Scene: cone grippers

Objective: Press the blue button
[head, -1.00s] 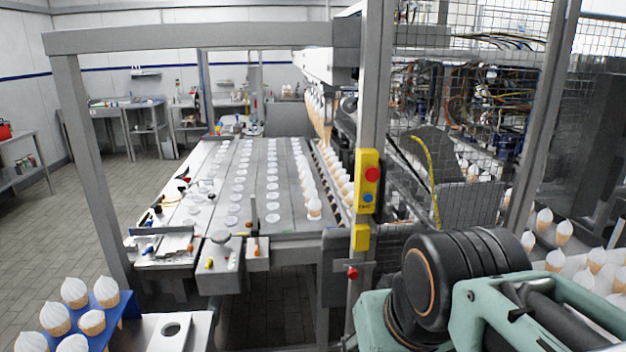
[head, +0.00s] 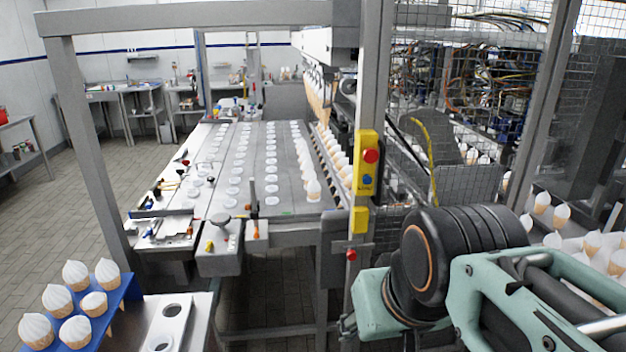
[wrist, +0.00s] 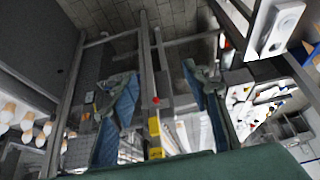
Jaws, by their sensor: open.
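The blue button (head: 367,180) is a small round button low on a yellow control box (head: 359,172), just below a red button (head: 371,156). The box is fixed to a grey upright post in the head view. In the wrist view my gripper (wrist: 160,95) is open, its two blue-padded fingers spread apart with nothing between them. Beyond them are the post, a small red knob (wrist: 156,100) and yellow boxes (wrist: 154,127). The blue button cannot be made out there. My fingers are not visible in the head view; only my arm links show at lower right.
A smaller yellow box (head: 359,220) and a red knob (head: 351,255) sit lower on the post. Wire mesh fencing (head: 470,120) stands to its right. A conveyor table (head: 240,190) lies left. A blue rack (head: 115,300) of cones stands at lower left.

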